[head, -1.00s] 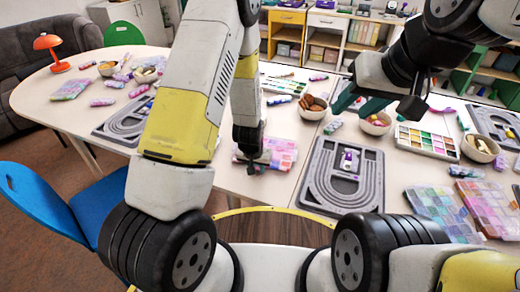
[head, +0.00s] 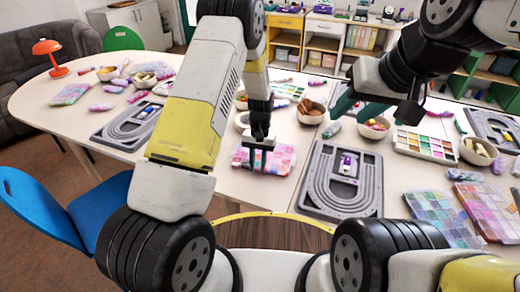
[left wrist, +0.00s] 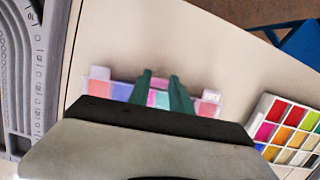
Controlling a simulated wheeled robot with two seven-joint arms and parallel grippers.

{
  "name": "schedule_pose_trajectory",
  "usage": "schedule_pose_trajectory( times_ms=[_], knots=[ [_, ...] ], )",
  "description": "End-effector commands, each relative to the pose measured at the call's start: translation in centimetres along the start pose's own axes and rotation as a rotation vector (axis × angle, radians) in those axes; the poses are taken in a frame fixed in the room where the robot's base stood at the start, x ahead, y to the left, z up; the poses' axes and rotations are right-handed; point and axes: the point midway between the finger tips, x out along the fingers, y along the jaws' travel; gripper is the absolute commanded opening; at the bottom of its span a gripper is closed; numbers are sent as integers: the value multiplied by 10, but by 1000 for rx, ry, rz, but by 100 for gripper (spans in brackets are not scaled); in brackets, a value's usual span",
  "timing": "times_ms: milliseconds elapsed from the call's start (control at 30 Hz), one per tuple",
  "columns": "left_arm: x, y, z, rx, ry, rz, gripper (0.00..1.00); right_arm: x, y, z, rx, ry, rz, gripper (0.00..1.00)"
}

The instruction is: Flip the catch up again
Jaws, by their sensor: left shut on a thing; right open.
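A flat bead box (head: 284,160) with pink, lilac and blue compartments lies on the table, left of the grey bead board. My left gripper (head: 262,163) points down over its near middle. In the left wrist view the box (left wrist: 122,91) shows beyond the wrist, with pale tabs near both ends. The green fingertips (left wrist: 161,84) are over the box, a small gap with pink between them. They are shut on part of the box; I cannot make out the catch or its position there. My right gripper (head: 350,112) is open and empty near a bead bowl.
The grey bead board (head: 312,190) lies right of the box, with a small purple-and-white bottle (head: 346,165) on it. Bowls (head: 311,111) stand behind. A colour tray (head: 425,146) and more bead boxes (head: 440,215) lie to the right.

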Motion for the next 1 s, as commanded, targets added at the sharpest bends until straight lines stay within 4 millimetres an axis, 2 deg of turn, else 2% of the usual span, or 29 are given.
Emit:
schedule_pose_trajectory(
  times_ms=[467, 500, 567, 600, 867, 1000],
  knots=[
    [0, 0, 0, 0, -15, 0, 0, 0, 0, 0, 0, 0, 0, 41],
    [0, 0, 0, 0, -15, 0, 33, 0, 0, 0, 0, 0, 0, 41],
    [0, 0, 0, 1, -15, 0, 45, 0, 0, 0, 0, 0, 0, 41],
    [0, 0, 0, 0, -15, 0, 47, 0, 0, 0, 0, 0, 0, 41],
    [0, 0, 0, 0, -15, 0, 47, 0, 0, 0, 0, 0, 0, 41],
    [-10, 0, -1, 1, -13, 0, 47, 0, 0, 0, 0, 0, 0, 41]
  ],
)
